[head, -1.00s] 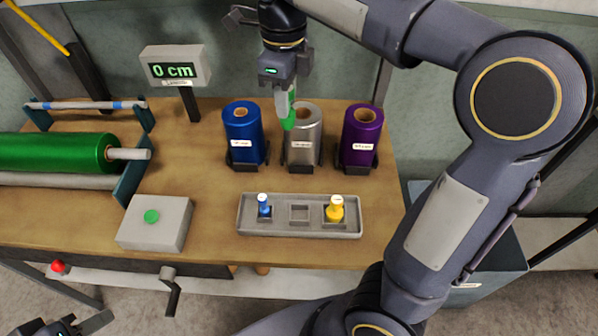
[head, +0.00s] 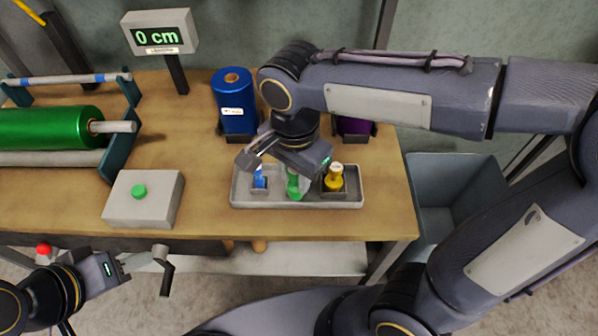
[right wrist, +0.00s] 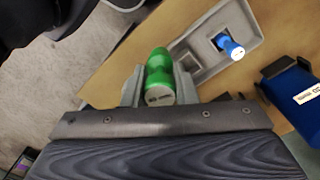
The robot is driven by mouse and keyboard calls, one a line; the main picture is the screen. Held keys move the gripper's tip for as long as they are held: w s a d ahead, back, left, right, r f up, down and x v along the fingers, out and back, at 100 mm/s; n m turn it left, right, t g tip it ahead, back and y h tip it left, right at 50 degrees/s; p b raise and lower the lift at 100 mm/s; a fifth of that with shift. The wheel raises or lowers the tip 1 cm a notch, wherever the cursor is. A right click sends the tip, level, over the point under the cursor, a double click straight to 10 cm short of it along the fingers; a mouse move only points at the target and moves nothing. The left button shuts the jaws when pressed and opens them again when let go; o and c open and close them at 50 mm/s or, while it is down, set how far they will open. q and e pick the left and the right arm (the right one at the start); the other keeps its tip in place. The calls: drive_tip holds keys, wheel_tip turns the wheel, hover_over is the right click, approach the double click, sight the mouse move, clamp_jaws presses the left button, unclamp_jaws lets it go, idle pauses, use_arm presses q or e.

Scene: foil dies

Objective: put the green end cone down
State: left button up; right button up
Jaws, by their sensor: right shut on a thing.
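The green end cone (head: 294,186) is in my right gripper, over the middle of the grey tray (head: 240,200). In the right wrist view the green end cone (right wrist: 160,80) sits between the two fingers of my right gripper (right wrist: 158,86), with a square tray pocket showing next to it. I cannot tell whether its foot touches the tray. The blue cone (head: 260,178) stands in the left pocket and the yellow cone (head: 334,180) in the right pocket. My left gripper (head: 122,264) is at the lower left, near the crank handle; its finger gap is unclear.
The blue foil roll (head: 235,105) stands behind the tray. The purple roll (head: 355,127) is partly hidden by my right arm. A grey box with a green button (head: 139,191) stands to the left. A grey bin (head: 450,175) is right of the table.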

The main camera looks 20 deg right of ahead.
drive_tip(key=shift+w+d+f, duration=0.35)
drive_tip(key=shift+w+f, duration=0.95)
drive_tip(key=shift+f, duration=0.4)
drive_tip(key=shift+w+d+f, duration=0.4)
drive_tip(key=shift+w+f, duration=0.85)
drive_tip(key=shift+f, duration=0.5)
drive_tip(key=shift+w+d+f, duration=0.35)
drive_tip(key=shift+w+f, duration=0.95)
drive_tip(key=shift+f, duration=0.4)
drive_tip(key=shift+f, duration=0.1)
drive_tip(key=o, duration=1)
